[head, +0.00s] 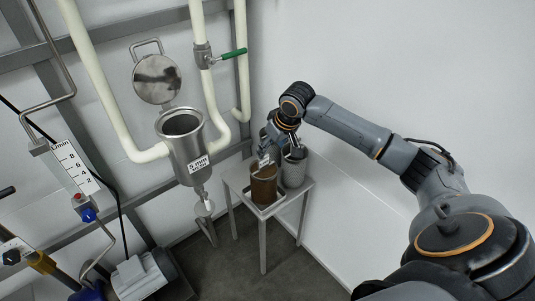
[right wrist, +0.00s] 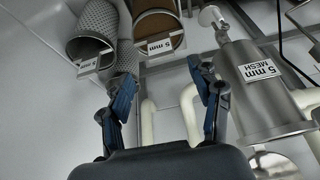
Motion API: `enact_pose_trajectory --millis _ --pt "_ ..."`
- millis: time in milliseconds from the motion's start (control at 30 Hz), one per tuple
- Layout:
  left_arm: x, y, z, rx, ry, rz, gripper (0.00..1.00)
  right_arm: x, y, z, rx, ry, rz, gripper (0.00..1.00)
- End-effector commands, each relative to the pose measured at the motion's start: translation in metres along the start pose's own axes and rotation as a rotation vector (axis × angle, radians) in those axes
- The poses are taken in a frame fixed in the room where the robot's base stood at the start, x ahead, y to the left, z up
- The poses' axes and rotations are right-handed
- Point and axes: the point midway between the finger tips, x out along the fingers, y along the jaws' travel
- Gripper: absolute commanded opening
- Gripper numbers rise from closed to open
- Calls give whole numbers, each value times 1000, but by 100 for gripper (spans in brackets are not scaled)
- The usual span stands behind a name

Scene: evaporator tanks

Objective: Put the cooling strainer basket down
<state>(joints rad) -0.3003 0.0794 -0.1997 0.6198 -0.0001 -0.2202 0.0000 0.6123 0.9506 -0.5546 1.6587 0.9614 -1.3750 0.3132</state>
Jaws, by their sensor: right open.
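Two strainer baskets stand on a small table (head: 238,183). One is brown inside or brown-coated (head: 264,186) with a white tag, and its tag reads "5 mm" in the right wrist view (right wrist: 158,20). The other is grey perforated metal (head: 293,172), also seen in the right wrist view (right wrist: 92,28). No name on them tells which is the cooling one. My right gripper (head: 275,148) is over the baskets at the table's back. In the right wrist view its blue-padded fingers (right wrist: 165,92) are spread with nothing between them. My left gripper is not in view.
The open strainer housing (head: 186,145), tagged "5 mm MESH", stands left of the table, its round lid (head: 157,79) raised behind it. Cream pipes and a green-handled valve (head: 233,54) are on the wall. A pump motor (head: 143,276) is at lower left.

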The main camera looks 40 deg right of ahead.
Motion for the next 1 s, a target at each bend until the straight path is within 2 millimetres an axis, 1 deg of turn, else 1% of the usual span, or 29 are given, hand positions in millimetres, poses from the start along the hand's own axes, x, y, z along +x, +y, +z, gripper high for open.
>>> enact_pose_trajectory --millis 33,100,233,467,567,667,733,800,900,967,1000 --pt "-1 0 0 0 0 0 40 -9 0 0 0 1 1 63" --pt "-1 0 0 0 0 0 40 -18 0 -1 0 2 1 63" --pt "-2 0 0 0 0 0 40 -28 0 0 -1 -1 0 63" --pt "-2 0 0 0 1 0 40 -30 0 0 0 0 -1 63" --pt "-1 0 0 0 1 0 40 -22 -12 0 -17 19 -16 63" --pt "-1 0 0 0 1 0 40 0 -46 -3 -65 92 -63 63" --pt "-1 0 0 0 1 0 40 16 -77 -4 -103 168 -105 63" --pt "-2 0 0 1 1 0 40 28 -109 -6 -135 255 -146 63" --pt "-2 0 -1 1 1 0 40 40 -146 -5 -158 372 -192 63" --pt "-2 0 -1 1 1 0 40 48 -162 -1 -161 430 -209 63" --pt "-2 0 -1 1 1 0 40 56 -169 2 -155 461 -214 63"
